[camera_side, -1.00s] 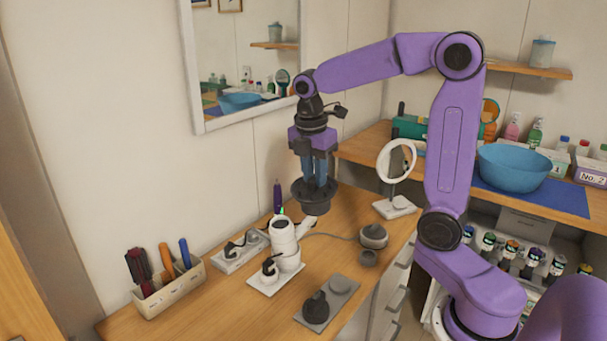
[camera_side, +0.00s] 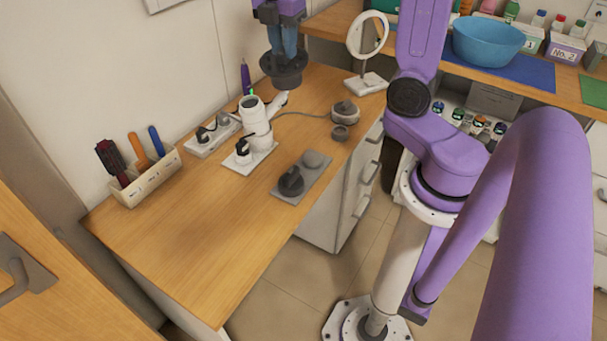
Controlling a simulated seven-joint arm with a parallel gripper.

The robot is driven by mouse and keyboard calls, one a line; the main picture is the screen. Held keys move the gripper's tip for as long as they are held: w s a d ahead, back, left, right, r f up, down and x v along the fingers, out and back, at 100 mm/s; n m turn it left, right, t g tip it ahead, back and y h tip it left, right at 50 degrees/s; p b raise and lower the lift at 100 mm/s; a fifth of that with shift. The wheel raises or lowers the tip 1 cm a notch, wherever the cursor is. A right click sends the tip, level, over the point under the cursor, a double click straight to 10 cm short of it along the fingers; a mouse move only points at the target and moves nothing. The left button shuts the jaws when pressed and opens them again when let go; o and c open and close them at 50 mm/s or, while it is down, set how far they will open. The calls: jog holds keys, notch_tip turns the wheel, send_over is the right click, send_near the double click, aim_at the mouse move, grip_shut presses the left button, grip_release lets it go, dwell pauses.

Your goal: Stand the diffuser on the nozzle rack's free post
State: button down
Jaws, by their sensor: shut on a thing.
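My gripper (camera_side: 284,50) is at the top of the picture, its blue fingers pointing down and shut on the diffuser (camera_side: 284,74), a dark round bowl shape. The diffuser hangs near the white hair dryer (camera_side: 256,118), and appears above the table. The dryer stands on a white base (camera_side: 262,157) with a small black-and-white piece. Behind it to the left is a long white rack (camera_side: 206,148) carrying small black pieces. I cannot tell which post is free.
A brush holder (camera_side: 152,180) stands at the left on the wooden table (camera_side: 190,235), whose front left is clear. A purple tool (camera_side: 245,77) stands at the back. A ring mirror (camera_side: 366,40) and a corded grey round device (camera_side: 345,111) are right of the diffuser.

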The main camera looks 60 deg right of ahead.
aim_at(296, 84)
jog(key=shift+f, duration=0.1)
jog(key=shift+y, duration=0.7)
jog(key=d+f, duration=0.1)
jog(key=f, duration=0.2)
jog(key=d+f, duration=0.1)
jog(key=f, duration=0.3)
jog(key=d+f, duration=0.1)
jog(key=f, duration=0.3)
jog(key=shift+s+d, duration=0.25)
jog(key=shift+s, duration=0.05)
jog(key=s+d+f, duration=0.3)
jog(key=f, duration=0.5)
jog(key=shift+s+d+f+y, duration=0.25)
jog(key=shift+s+y, duration=0.05)
jog(key=shift+f, duration=2.85)
jog(key=shift+f, duration=1.35)
jog(key=c, duration=0.9)
grip_release()
jog(key=shift+o, duration=0.2)
